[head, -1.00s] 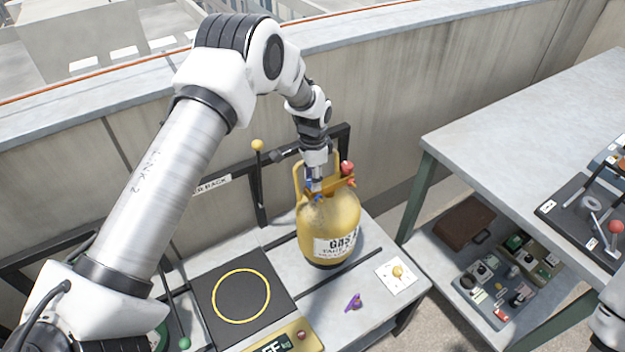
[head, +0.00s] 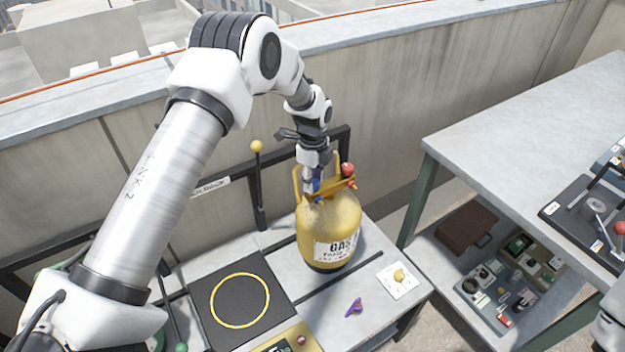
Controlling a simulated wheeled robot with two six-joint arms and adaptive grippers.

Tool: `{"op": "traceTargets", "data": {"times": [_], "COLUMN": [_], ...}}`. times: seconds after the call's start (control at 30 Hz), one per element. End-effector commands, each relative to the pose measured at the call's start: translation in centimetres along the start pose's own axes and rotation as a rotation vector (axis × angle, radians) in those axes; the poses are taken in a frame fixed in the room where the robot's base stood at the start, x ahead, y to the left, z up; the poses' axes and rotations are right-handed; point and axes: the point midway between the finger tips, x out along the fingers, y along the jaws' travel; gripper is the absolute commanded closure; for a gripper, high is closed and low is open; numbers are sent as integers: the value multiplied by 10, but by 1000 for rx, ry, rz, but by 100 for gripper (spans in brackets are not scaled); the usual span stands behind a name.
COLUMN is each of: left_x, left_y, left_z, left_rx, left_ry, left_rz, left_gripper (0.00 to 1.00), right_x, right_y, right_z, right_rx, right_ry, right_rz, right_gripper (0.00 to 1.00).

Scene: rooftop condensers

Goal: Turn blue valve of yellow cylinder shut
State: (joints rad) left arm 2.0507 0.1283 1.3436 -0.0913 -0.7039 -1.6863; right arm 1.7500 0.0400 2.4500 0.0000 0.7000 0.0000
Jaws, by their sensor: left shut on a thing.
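The yellow gas cylinder (head: 328,226) stands upright on the grey bench by the wall, its label facing me. Its blue valve (head: 316,188) is on top at the left and is mostly hidden by my gripper. A red knob (head: 347,169) sits on top at the right. My left gripper (head: 313,180) points down from above and is shut on the blue valve, inside the cylinder's collar. Its fingertips are small and partly hidden. My right gripper is not in view; only a bit of white arm shows at the lower right edge.
A black mat with a yellow ring (head: 240,301) lies left of the cylinder. A purple item (head: 354,307) and a white plate with a yellow knob (head: 398,277) lie in front. A black post with a yellow ball (head: 257,146) stands behind. A higher table (head: 530,130) is at right.

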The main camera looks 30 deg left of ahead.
Motion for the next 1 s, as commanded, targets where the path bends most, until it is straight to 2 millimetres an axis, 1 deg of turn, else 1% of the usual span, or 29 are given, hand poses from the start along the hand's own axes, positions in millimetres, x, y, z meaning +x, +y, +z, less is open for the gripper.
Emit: {"op": "traceTargets", "data": {"times": [0.03, 0.2, 0.4, 0.93, 0.97, 1.0], "left_x": [3, 3, 3, 3, 3, 3], "left_y": [2, 2, 2, 3, 3, 3], "left_z": [-1, -1, -1, -1, -1, -1], "left_rx": [33, 133, 204, 229, 229, 229], "left_ry": [1, 2, 2, 3, 3, 3], "left_rz": [5, 6, 7, 9, 9, 9], "left_gripper": [99, 99, 99, 99, 53, 39], "right_x": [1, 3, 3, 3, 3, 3], "right_y": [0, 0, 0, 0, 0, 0], "right_z": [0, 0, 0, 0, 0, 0], "right_rx": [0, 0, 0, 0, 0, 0], "right_ry": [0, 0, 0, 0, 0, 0], "right_rz": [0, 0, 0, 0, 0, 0], "right_gripper": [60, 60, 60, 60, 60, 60]}}
